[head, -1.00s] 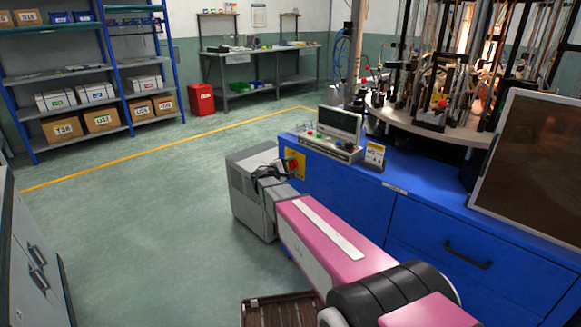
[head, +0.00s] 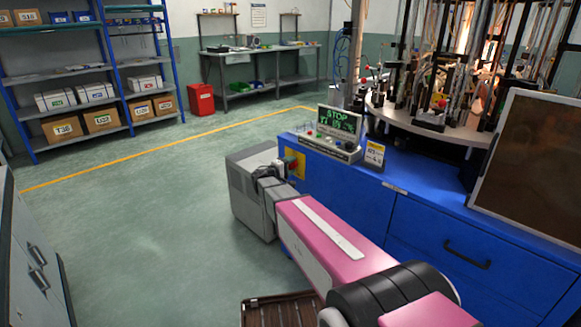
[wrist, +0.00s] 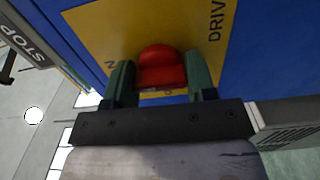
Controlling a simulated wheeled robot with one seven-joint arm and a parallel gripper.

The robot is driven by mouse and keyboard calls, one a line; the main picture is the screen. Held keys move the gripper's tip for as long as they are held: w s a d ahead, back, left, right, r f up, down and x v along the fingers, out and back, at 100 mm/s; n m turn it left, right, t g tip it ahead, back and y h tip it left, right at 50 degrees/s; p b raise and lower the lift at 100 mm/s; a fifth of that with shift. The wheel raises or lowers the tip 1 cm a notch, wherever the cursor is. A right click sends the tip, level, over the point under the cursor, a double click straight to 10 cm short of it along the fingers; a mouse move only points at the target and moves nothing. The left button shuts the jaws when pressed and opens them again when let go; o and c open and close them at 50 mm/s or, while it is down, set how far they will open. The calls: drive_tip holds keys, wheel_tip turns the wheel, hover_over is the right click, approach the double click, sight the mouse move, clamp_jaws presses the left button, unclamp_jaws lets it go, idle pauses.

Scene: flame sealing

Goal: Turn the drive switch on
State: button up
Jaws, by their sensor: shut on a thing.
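The drive switch is a red knob (wrist: 160,68) on a yellow plate (wrist: 105,35) lettered "DRIV". In the wrist view the knob sits between the two green fingers of my gripper (wrist: 162,80), which is shut on it. In the head view the yellow plate (head: 298,158) is on the end of the blue machine cabinet (head: 345,195). There my gripper (head: 284,166) reaches the plate and covers most of the knob. A small display (head: 339,123) on the control panel above is lit with green text reading "STOP".
A grey box (head: 243,190) stands on the floor beside the cabinet, close to my wrist. A sign card (head: 375,155) and a framed panel (head: 535,165) stand on the cabinet top. The floor to the left is clear.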

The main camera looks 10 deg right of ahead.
drive_tip(key=o, duration=0.9)
drive_tip(key=shift+o, duration=0.2)
drive_tip(key=v, duration=1)
drive_tip(key=shift+s+a, duration=0.25)
drive_tip(key=shift+a, duration=0.1)
drive_tip(key=shift+s+d, duration=0.1)
